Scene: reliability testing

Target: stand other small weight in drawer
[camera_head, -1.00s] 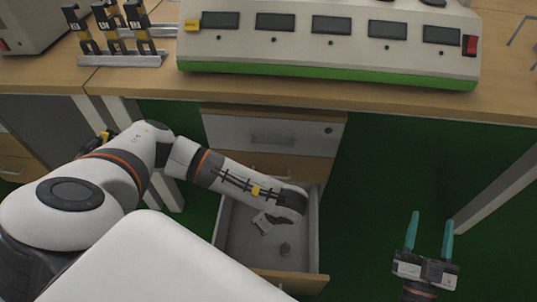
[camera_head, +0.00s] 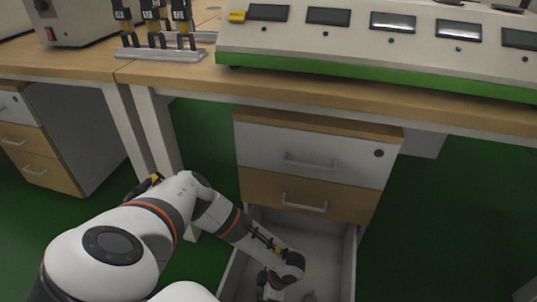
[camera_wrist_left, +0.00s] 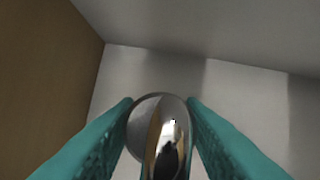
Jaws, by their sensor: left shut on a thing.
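The open bottom drawer (camera_head: 347,262) of the cabinet shows in the head view, with my left arm reaching down into it. My left gripper (camera_head: 271,292) is low inside the drawer, near the bottom edge of the picture. In the left wrist view its teal fingers (camera_wrist_left: 163,125) are shut on a shiny metal small weight (camera_wrist_left: 165,142), with its round part against a pale floor. Whether the weight touches the floor I cannot tell. Another small grey thing (camera_head: 309,296), perhaps a weight, stands right of the gripper, cut by the picture edge. My right gripper is out of view.
Two closed drawers (camera_head: 308,165) sit above the open one. The desk (camera_head: 330,98) overhangs them, carrying a green and white instrument (camera_head: 390,50) and a rack (camera_head: 160,52). In the left wrist view a brown drawer panel (camera_wrist_left: 45,70) and a grey wall (camera_wrist_left: 215,25) are close by.

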